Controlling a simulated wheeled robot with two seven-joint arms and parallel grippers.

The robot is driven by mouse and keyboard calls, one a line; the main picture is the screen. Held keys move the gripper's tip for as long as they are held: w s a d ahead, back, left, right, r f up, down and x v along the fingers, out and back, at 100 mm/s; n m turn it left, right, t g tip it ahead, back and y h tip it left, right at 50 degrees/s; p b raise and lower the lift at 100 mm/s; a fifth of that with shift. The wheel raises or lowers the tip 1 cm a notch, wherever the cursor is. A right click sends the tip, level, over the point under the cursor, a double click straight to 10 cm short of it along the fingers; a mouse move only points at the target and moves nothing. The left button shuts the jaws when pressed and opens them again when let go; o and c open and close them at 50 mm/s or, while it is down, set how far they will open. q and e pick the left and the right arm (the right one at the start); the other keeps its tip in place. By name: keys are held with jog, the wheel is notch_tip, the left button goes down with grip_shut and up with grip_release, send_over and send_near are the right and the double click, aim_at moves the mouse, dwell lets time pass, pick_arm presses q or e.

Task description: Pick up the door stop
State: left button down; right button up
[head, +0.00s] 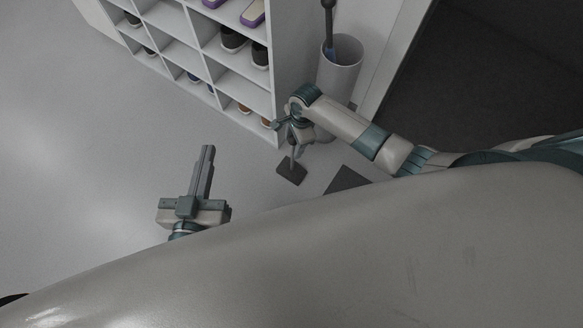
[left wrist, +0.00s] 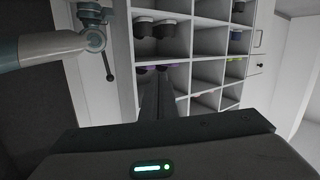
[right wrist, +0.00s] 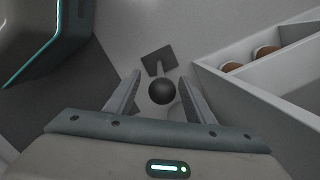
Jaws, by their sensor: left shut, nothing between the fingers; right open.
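The door stop (head: 291,172) stands on the floor near the foot of the shelf, with a dark flat base and a thin upright stem.
A white cubby shelf (head: 275,65) with several shoes stands just beyond the door stop. A pale bin (head: 340,75) holding a long-handled item stands beside the shelf. A dark flat patch (head: 346,180) lies to the right. The floor at left is clear.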

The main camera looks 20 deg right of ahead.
aim_at(292, 148)
jog(key=f, duration=0.1)
jog(key=f+b, duration=0.1)
jog(key=f, duration=0.1)
jog(key=shift+a+f, duration=0.1)
jog(key=shift+a, duration=0.2)
pick_arm(q)
notch_tip(292, 148, up, 6)
jog(key=d+t+h, duration=0.1)
jog(key=t, duration=0.2)
jog(key=shift+s+r+t+h, duration=0.25)
jog(key=shift+s+t+h, duration=0.05)
jog(key=shift+s+t, duration=0.1)
pick_arm(e)
jog(key=shift+w+f, duration=0.1)
jog(key=shift+f, duration=0.2)
grip_shut()
pick_arm(q)
jog(key=shift+a, duration=0.55)
jog(key=shift+w, duration=0.1)
